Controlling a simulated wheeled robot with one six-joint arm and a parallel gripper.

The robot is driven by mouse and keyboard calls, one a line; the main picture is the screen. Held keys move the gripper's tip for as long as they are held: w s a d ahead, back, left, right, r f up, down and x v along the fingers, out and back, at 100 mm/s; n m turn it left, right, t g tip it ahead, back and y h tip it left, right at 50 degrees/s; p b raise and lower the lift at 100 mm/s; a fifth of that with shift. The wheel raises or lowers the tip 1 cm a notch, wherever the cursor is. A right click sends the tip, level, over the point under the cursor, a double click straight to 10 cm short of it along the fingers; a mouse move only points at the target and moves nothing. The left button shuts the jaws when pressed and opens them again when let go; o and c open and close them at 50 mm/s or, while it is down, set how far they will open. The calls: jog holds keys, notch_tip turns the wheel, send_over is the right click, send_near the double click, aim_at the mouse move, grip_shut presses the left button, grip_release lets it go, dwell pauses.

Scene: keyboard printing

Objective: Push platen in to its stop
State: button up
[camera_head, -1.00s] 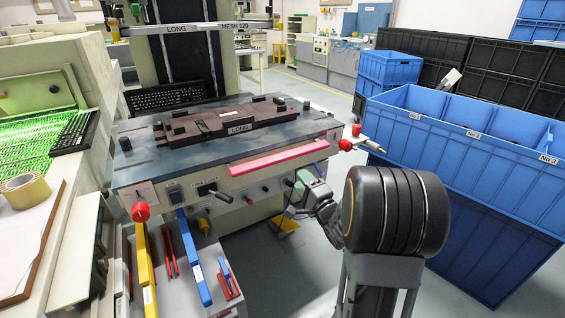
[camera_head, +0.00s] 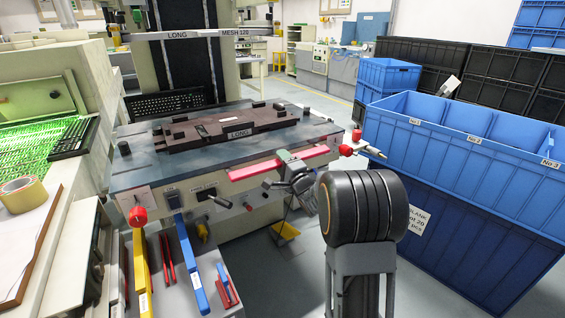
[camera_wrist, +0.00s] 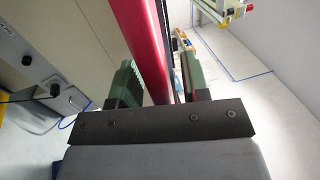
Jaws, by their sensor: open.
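The platen (camera_head: 138,178) is a blue-grey flat plate on the press front. A dark fixture labelled LONG (camera_head: 205,143) lies on it. A red bar handle (camera_head: 252,171) runs along the platen's front edge; it also shows in the wrist view (camera_wrist: 147,40). A gap shows on the right side; I cannot tell whether the left finger touches the bar. The platen's stop cannot be made out.
Red knobs stand at the left (camera_head: 138,215) and right (camera_head: 346,150) front corners. Levers and switches line the front panel (camera_head: 225,198). Blue bins (camera_head: 450,150) stand at the right. A tool tray (camera_head: 185,295) is below left.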

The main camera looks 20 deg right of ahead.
grip_shut()
dwell(0.3)
dwell(0.3)
